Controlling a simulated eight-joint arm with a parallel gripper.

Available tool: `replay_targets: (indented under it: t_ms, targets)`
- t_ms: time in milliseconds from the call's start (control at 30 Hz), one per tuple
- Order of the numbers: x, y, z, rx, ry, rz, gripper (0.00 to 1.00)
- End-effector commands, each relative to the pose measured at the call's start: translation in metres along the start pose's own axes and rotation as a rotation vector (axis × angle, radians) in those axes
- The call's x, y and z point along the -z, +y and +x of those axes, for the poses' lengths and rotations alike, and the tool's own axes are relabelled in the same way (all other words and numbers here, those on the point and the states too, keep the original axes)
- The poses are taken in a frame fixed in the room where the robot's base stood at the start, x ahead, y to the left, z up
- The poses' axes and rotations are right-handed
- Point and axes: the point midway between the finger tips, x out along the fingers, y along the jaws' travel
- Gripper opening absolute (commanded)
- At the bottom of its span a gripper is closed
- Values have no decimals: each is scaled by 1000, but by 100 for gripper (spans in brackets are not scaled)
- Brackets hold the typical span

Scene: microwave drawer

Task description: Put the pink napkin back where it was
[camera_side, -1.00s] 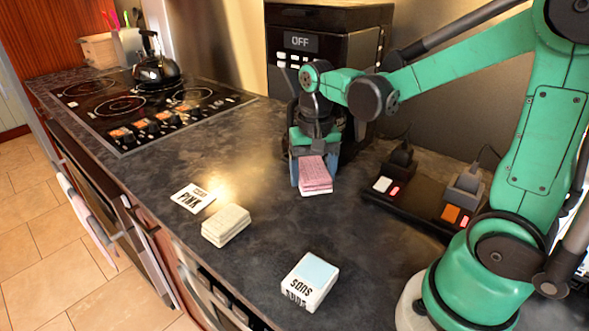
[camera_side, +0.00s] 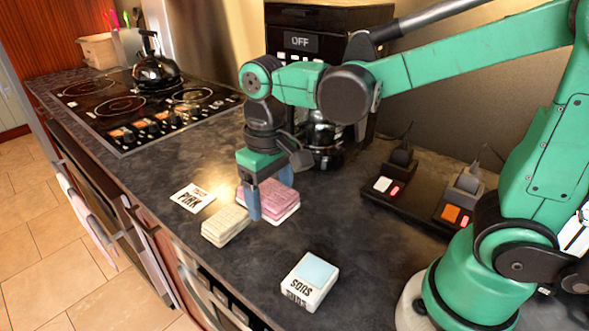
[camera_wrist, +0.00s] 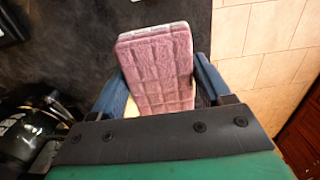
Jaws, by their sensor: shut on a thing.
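The pink napkin (camera_side: 279,203) is a folded, quilted stack with a pale underside. My gripper (camera_side: 270,196) is shut on it, with one blue finger on either side. In the wrist view the napkin (camera_wrist: 160,72) lies between the two fingers (camera_wrist: 160,75). It is low over the counter; I cannot tell whether it touches. A white card printed PINK (camera_side: 191,198) lies on the counter to the left of the napkin. A cream napkin stack (camera_side: 225,226) lies just to the front left of the pink one, near the counter's front edge.
A white box printed SODS (camera_side: 309,282) with a pale blue top stands at the front. A dark switch panel (camera_side: 415,207) lies to the right. The black appliance reading OFF (camera_side: 300,41) is behind my arm, the cooktop (camera_side: 140,112) to the left. Dark counter between is clear.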

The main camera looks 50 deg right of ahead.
Motion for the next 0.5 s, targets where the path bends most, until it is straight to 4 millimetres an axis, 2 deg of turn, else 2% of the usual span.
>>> replay_targets:
  t_ms: [100, 300, 500]
  targets:
    - [1, 0, 26, 0, 0, 1, 5]
    - [0, 0, 61, 0, 0, 2, 5]
    - [1, 0, 77, 0, 0, 2, 5]
